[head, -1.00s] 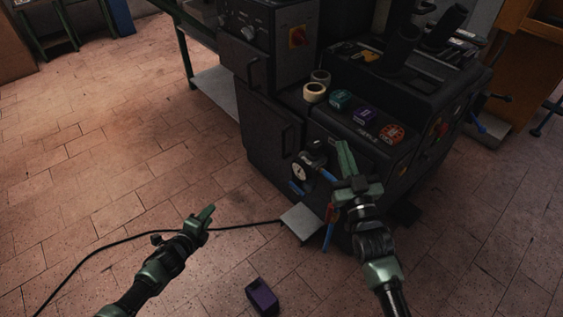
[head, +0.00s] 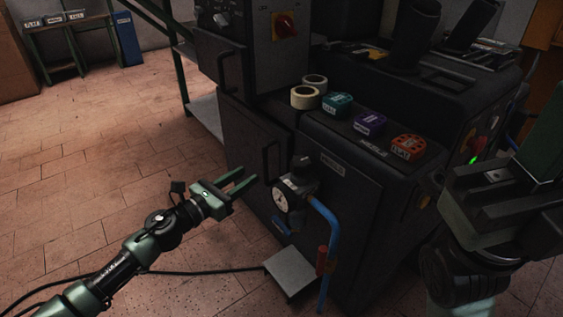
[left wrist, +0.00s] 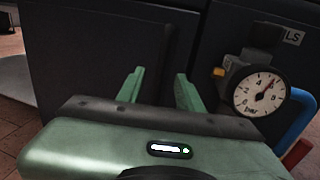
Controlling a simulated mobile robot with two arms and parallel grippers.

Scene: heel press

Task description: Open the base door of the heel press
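The heel press (head: 365,190) is a dark machine. Its base door (head: 245,150) is a dark panel at the lower left front, with a vertical bar handle (head: 270,160) near its right edge. The door looks shut. My left gripper (head: 249,175) is open and empty, its fingers pointing at the door just left of the handle and apart from it.
A pressure gauge (head: 286,196) with a blue hose (head: 328,225) sits right of the door; the gauge also shows in the left wrist view (left wrist: 259,93). A grey plate (head: 290,270) juts out below. A black cable (head: 215,270) lies on the floor. Floor at left is clear.

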